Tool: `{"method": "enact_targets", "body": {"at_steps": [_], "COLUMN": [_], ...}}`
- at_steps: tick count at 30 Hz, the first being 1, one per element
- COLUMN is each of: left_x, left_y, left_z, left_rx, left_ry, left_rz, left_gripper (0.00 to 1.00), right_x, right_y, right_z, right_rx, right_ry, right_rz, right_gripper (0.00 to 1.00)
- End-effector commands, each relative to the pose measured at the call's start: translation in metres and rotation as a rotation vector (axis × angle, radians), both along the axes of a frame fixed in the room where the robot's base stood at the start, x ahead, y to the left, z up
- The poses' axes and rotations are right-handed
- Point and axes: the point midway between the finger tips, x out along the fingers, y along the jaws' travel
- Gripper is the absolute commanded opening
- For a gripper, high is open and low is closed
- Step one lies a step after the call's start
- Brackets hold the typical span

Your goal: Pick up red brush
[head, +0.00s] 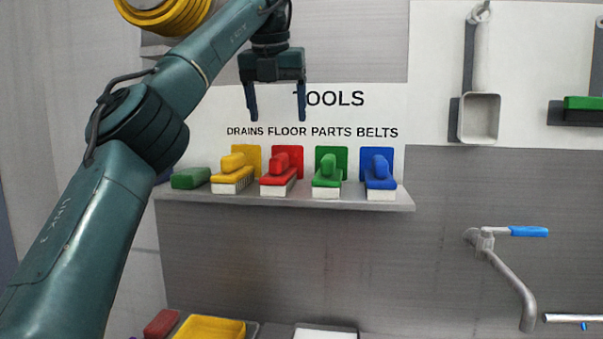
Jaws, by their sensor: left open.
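The red brush (281,177) stands on a grey wall shelf, white bristles down, in front of a red square backing. A yellow brush (233,175) is on its left and a green brush (327,175) on its right. My left gripper (278,116) hangs above the red brush with its fingers pointing down. It is open and empty, and a gap shows between its fingertips and the brush. My right gripper is not in view.
The shelf (330,202) also holds a blue brush (379,174) and a green block (190,178). A scoop (479,116) hangs on the wall at upper right. A pipe with a blue handle (528,231) sticks out below it. A yellow tray (210,329) is at the bottom.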

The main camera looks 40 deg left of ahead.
Motion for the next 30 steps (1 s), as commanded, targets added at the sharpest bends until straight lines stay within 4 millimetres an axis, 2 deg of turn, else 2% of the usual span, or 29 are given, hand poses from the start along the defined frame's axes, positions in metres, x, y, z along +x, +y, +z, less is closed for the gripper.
{"method": "enact_targets", "body": {"at_steps": [6, 12, 20, 25, 30], "left_x": [0.009, 0.021, 0.026, 0.029, 0.036], "left_y": [0.006, 0.012, 0.016, 0.021, 0.024], "left_z": [-0.032, -0.063, -0.081, -0.108, -0.123], "left_rx": [-0.001, 0.001, 0.000, 0.000, -0.001], "left_ry": [0.003, 0.003, 0.001, 0.003, 0.001], "left_rz": [-0.001, -0.001, -0.002, -0.001, -0.001], "left_gripper": [0.75, 0.75, 0.75, 0.75, 0.75], "right_x": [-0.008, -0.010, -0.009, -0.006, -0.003], "right_y": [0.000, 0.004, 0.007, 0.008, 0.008], "right_z": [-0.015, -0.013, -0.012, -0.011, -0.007], "right_rx": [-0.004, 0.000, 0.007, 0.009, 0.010], "right_ry": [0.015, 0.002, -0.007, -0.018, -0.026], "right_rz": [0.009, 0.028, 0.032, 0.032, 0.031], "right_gripper": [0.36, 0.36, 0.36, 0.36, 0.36]}}
